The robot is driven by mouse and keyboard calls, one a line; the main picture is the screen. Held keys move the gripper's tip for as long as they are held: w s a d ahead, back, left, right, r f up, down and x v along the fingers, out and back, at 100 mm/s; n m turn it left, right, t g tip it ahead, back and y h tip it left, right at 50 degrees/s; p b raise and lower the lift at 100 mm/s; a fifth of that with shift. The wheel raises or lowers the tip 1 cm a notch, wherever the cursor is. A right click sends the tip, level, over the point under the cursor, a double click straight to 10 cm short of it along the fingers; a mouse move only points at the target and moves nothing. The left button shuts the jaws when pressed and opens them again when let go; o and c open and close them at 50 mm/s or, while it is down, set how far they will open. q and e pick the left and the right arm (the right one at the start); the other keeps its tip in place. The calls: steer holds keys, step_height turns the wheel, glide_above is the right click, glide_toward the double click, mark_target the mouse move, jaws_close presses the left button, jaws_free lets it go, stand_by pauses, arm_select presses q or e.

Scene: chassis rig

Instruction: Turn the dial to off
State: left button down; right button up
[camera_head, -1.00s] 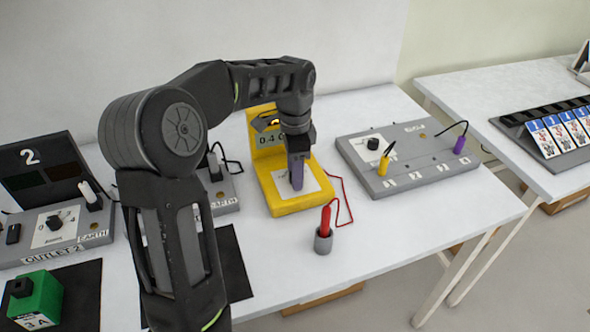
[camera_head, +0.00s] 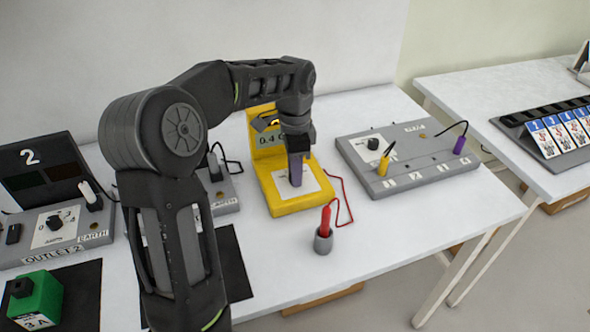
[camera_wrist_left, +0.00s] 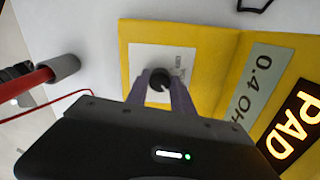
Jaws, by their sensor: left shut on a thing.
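A yellow meter (camera_head: 292,203) stands on the table, with a display reading "0.4" and an upright back part. In the left wrist view the meter (camera_wrist_left: 225,65) shows a white panel with a small black dial (camera_wrist_left: 158,84) on it. My left gripper (camera_wrist_left: 158,82) points down at the panel, its two purple-grey fingers shut on the dial from both sides. In the head view my left gripper (camera_head: 296,172) covers the dial. My right gripper is in no view.
A red probe (camera_head: 326,221) stands in a grey cup (camera_head: 323,241) in front of the meter, its red wire running to the meter. A grey box (camera_head: 413,166) with a knob and probes stands right. Outlet boxes (camera_head: 55,232) and a green block (camera_head: 36,297) are left.

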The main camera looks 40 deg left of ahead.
arm_select(q)
steer(key=shift+n, duration=0.5)
steer(key=n, duration=0.3)
steer(key=shift+n+p, duration=0.3)
steer(key=shift+n, duration=0.1)
steer(key=n, duration=0.4)
steer(key=shift+n, duration=0.3)
steer(key=n, duration=0.4)
steer(key=shift+p, duration=0.4)
steer(key=n, duration=0.4)
steer(key=shift+t, duration=0.3)
steer(key=shift+n, duration=0.3)
steer(key=c, duration=1.1)
jaws_free()
